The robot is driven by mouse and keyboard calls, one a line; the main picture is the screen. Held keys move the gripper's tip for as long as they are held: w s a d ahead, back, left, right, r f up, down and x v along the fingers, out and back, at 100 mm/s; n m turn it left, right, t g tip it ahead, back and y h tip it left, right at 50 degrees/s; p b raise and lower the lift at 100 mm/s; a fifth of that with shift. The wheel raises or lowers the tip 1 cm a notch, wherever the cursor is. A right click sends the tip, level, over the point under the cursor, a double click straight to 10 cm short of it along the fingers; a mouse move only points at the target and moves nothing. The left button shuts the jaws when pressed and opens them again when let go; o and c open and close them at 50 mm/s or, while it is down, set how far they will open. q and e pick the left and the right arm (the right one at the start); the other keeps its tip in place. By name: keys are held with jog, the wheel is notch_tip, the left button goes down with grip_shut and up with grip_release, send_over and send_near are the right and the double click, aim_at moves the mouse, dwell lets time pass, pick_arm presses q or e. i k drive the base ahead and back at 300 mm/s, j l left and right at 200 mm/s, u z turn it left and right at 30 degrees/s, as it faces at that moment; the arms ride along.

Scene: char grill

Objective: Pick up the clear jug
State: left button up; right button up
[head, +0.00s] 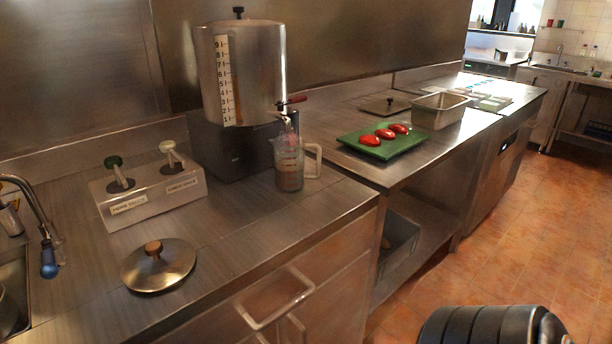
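The clear jug (289,172) stands upright on the steel counter, under the tap of a large steel urn (255,75). Its pale handle points right, and the lower part looks brownish, perhaps from liquid inside. I cannot tell whether liquid is running from the tap. Neither of my grippers is in view. A black ridged part at the bottom right seems to belong to my own arm.
A pump dispenser box (150,195) and a round lid (158,266) are left of the jug. A green board (355,146) with red items and a steel pan (439,109) are on the right. A sink tap (38,215) stands far left. The counter before the jug is clear.

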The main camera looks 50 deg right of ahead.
aim_at(289, 148)
jog(key=z, duration=1.35)
jog(key=i+j+z, duration=0.1)
jog(key=j+z, duration=0.15)
jog(key=i+j+z, duration=0.1)
jog(key=j+z, duration=0.15)
jog(key=k+u, duration=0.1)
jog(key=u, duration=1.9)
jog(key=z, duration=1.9)
jog(key=l, duration=0.1)
